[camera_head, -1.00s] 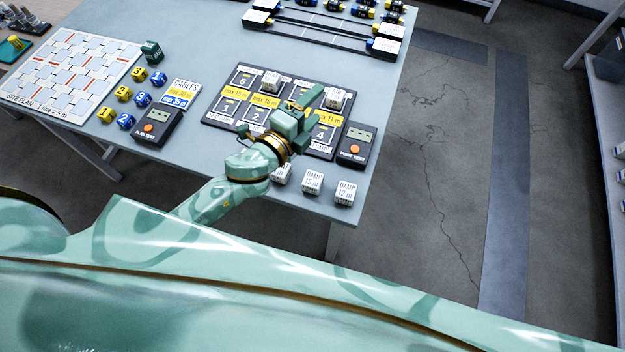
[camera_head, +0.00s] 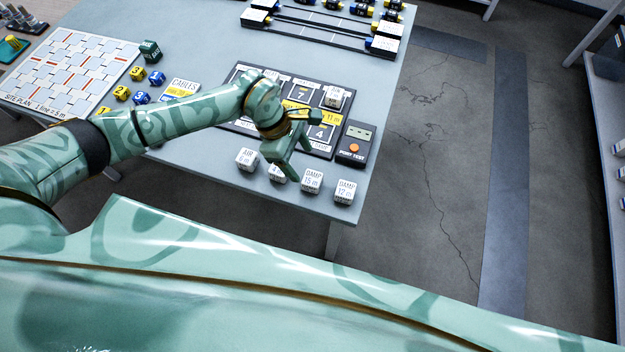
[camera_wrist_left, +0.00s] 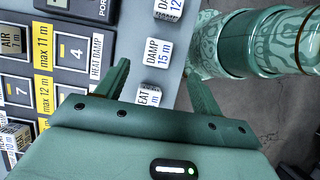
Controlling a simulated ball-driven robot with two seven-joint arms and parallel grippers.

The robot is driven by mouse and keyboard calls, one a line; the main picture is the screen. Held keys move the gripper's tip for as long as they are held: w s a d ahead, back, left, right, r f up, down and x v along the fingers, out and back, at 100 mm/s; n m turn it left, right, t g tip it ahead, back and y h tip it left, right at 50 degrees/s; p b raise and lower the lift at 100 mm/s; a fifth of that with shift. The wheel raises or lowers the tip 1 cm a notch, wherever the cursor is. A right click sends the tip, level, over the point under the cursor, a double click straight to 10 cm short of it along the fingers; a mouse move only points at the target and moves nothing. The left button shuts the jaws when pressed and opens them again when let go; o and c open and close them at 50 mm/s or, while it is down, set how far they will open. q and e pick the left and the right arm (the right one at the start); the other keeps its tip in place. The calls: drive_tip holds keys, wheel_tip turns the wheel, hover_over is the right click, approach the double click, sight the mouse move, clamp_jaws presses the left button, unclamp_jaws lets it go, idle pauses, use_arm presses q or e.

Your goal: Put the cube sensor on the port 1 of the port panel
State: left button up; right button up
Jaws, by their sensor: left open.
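The port panel (camera_head: 318,84) lies on the table. Port 4 (camera_head: 321,132) and port 7 (camera_head: 302,96) show; my left arm hides the port 1 area. White cube sensors stand in a row along the front edge: AIR 6 m (camera_head: 246,159), a partly hidden one (camera_head: 275,174), DAMP 15 m (camera_head: 312,181) and DAMP 12 m (camera_head: 345,191). My left gripper (camera_head: 303,148) is open and empty above this row. In the left wrist view, a HEAT cube (camera_wrist_left: 149,97) and the DAMP 15 m cube (camera_wrist_left: 158,52) show between or beyond its fingers (camera_wrist_left: 163,82). My right gripper is not in view.
A cube (camera_head: 333,97) sits on the panel's back right. The port test box (camera_head: 355,144) stands right of the panel. Coloured numbered cubes (camera_head: 140,98) and a site plan board (camera_head: 70,68) are at left. A railed rack (camera_head: 320,30) is at the back.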

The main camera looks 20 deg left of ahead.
sight(312, 177)
use_arm(q)
drive_tip(key=x, duration=0.4)
drive_tip(key=shift+d+f, duration=0.1)
drive_tip(key=shift+f, duration=0.05)
drive_tip(key=x, duration=0.2)
drive_tip(key=b+x, duration=0.1)
drive_tip(key=x, duration=0.2)
drive_tip(key=shift+w+f+b, duration=0.2)
drive_tip(key=shift+f+b, duration=0.1)
drive_tip(key=shift+f, duration=0.05)
drive_tip(key=c, duration=1.2)
drive_tip(key=shift+o, duration=0.2)
drive_tip(key=shift+r, duration=0.15)
